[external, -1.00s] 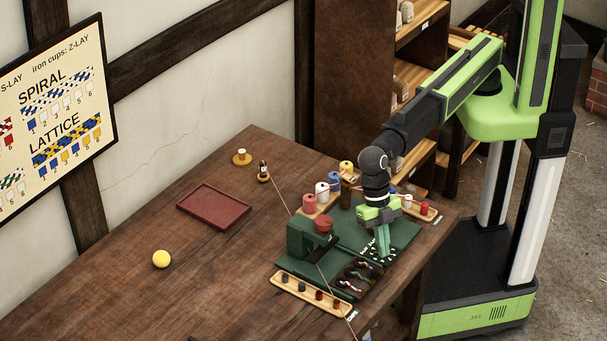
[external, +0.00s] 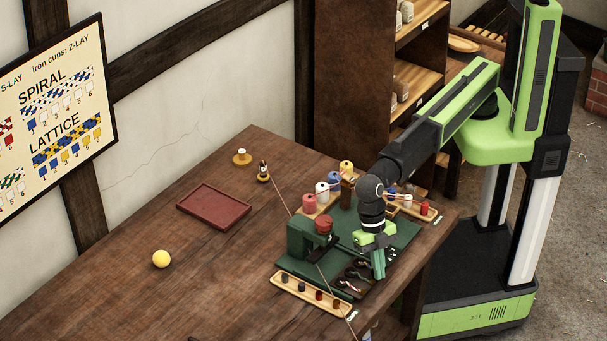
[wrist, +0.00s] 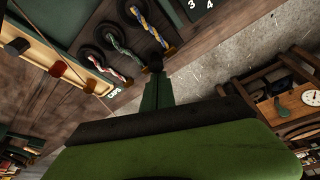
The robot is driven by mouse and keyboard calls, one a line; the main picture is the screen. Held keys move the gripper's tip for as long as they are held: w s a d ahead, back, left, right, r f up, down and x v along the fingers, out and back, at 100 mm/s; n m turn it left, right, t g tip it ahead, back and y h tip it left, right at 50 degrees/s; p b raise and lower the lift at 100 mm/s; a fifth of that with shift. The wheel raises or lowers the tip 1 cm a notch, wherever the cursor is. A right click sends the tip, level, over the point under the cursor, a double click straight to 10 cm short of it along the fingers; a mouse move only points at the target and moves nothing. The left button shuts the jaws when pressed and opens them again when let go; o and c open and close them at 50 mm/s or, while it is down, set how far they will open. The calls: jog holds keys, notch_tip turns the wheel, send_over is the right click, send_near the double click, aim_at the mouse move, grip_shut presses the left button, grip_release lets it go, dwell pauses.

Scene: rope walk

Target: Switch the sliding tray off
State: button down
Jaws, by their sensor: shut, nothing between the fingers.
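My gripper (external: 379,274) is shut and empty, pointing down over the front right part of the green machine base (external: 403,236). It shows in the wrist view (wrist: 154,68) with its fingers together. Beside its tips is a dark panel with round recesses holding braided strands (external: 357,277); these braids also show in the wrist view (wrist: 122,48). I cannot tell whether the tips touch the panel. A green housing with a red knob (external: 324,224) stands left of the gripper. Which part is the sliding tray, and its switch state, I cannot tell for sure.
A wooden strip with several pegs (external: 285,286) lies along the base's front. Coloured spools (external: 322,192) stand behind. A maroon tray (external: 214,207) and a yellow ball (external: 161,259) lie left, with free table around them. A thin cord crosses the machine.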

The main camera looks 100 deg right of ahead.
aim_at(370, 281)
jog(key=shift+w+d, duration=1.2)
jog(key=shift+w, duration=0.05)
jog(key=shift+s+a, duration=0.25)
jog(key=shift+a, duration=0.4)
jog(key=a, duration=0.1)
jog(key=s+a, duration=0.1)
jog(key=shift+a, duration=0.4)
jog(key=p+v, duration=0.9)
jog(key=v, duration=0.1)
jog(key=shift+d, duration=0.15)
